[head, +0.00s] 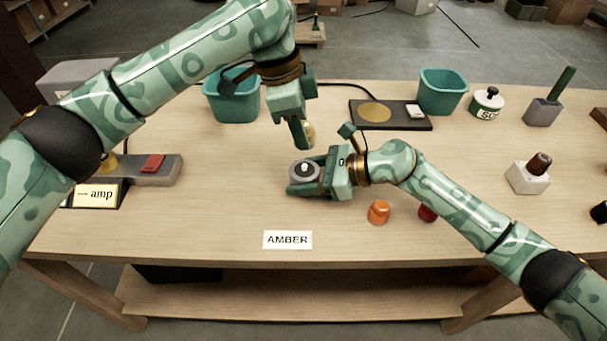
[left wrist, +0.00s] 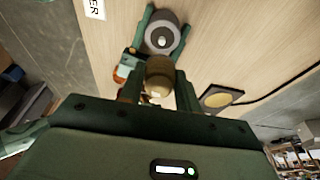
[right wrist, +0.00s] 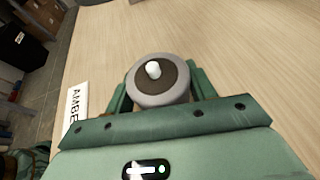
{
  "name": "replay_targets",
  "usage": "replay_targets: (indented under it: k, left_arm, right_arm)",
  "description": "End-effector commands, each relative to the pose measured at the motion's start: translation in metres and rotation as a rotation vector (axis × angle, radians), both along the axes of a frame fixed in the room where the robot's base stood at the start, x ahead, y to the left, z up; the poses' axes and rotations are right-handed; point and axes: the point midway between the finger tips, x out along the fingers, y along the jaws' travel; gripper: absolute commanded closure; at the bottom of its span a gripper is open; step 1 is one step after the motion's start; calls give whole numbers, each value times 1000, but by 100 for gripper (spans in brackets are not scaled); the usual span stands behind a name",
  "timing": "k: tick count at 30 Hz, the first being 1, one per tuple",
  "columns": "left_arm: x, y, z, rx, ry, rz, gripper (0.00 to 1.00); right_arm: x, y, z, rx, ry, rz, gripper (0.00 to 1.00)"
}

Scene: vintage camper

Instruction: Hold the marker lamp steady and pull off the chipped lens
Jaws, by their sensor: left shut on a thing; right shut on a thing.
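The marker lamp (head: 304,174) is a round grey base with a dark inner face and a white bulb, standing bare near the middle of the bench. My right gripper (head: 308,176) is shut around its sides; the lamp also shows between the fingers in the right wrist view (right wrist: 158,82). The lens (left wrist: 158,76), a tan cap, is between the fingers of my left gripper (left wrist: 160,85), which is shut on it. In the head view the lens (head: 310,133) is partly hidden by a finger. It is above and apart from the lamp. I cannot make out the chip.
An orange lens (head: 378,212) and a red one (head: 427,213), partly hidden by my right arm, sit on the bench. An AMBER card (head: 288,240) lies near the front edge. Teal bins (head: 443,92) and a dark board (head: 390,123) with a gold disc stand behind. The front left is clear.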

Motion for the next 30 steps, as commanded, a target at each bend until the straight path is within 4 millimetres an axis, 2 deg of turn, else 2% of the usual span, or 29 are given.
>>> replay_targets:
  k: [1,2,4,5,13,16,30]
  left_arm:
    - [0,0,0,0,0,0,96]
    - [0,0,0,0,0,0,96]
    - [0,0,0,0,0,0,96]
    - [0,0,0,0,0,0,96]
    - [0,0,0,-1,0,0,96]
    - [0,0,0,-1,0,0,96]
    - [0,0,0,-1,0,0,96]
  right_arm:
    - [0,0,0,0,0,1,75]
    - [0,0,0,0,0,1,42]
    - [0,0,0,0,0,1,23]
    - [0,0,0,0,0,0,20]
    - [0,-1,0,0,0,0,20]
    - [-1,-8,3,0,0,-1,20]
    - [-18,-96,39,-2,1,-1,20]
